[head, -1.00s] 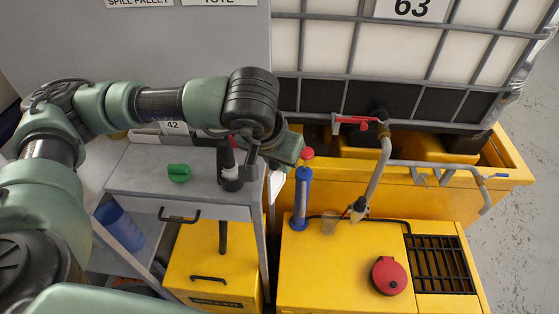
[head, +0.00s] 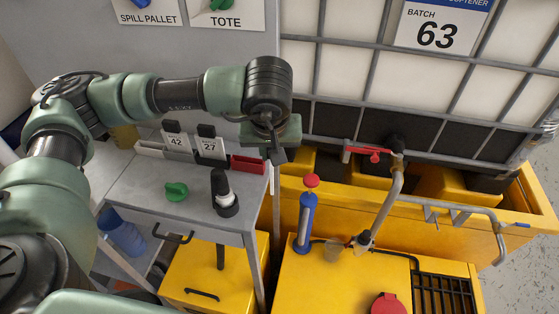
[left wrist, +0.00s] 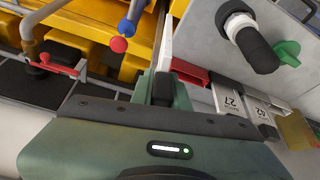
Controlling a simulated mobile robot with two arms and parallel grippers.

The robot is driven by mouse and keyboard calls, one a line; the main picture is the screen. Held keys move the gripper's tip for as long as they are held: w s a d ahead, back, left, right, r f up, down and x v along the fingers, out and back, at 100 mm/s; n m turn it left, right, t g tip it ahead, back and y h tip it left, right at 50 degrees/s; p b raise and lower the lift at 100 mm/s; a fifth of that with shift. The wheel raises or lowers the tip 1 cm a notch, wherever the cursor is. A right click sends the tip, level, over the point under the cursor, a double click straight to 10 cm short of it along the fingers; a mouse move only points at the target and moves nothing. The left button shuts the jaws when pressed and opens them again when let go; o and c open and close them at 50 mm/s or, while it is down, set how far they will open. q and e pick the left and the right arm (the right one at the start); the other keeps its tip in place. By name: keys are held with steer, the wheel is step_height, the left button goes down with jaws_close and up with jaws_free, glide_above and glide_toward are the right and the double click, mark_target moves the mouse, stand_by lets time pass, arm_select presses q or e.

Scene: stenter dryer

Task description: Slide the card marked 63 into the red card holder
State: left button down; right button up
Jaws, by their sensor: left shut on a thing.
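My left gripper (head: 276,154) is at the back right corner of the grey table, just right of the red card holder (head: 248,164). In the left wrist view my left gripper (left wrist: 163,88) is shut on a thin white piece (left wrist: 166,42), seen nearly edge-on, apparently a card; no number shows on it. The red holder also shows in the left wrist view (left wrist: 190,72), close beside the gripper. The piece looks apart from the holder, though the exact gap is unclear. My right gripper is not in view.
Cards marked 42 (head: 176,141) and 27 (head: 209,148) stand in grey holders left of the red one. A black-topped post (head: 223,190) and green knob (head: 175,191) are on the table. A blue pump (head: 305,218) and pipe (head: 383,200) stand to the right.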

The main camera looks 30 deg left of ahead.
arm_select(q)
steer(key=w+a+r+n+g+y+p, duration=0.2)
steer(key=w+a+r+n+g+p, duration=0.25)
steer(key=a+r+n, duration=0.65)
steer(key=f+n, duration=0.1)
steer(key=f, duration=0.1)
steer(key=f+n+b, duration=0.1)
steer(key=n, duration=0.1)
steer(key=f+n+b, duration=0.1)
steer(key=f, duration=0.1)
steer(key=shift+s+d+f+n+g, duration=0.3)
steer(key=shift+s+f+g, duration=0.05)
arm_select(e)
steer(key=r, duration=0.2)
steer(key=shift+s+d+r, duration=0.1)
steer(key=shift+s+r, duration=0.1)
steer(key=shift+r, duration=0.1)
arm_select(q)
steer(key=shift+s, duration=0.1)
steer(key=shift+f+b, duration=2.1)
steer(key=shift+f, duration=0.8)
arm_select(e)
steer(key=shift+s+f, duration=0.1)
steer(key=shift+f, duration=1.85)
arm_select(q)
steer(key=shift+f+b, duration=1.55)
steer(key=shift+f, duration=0.75)
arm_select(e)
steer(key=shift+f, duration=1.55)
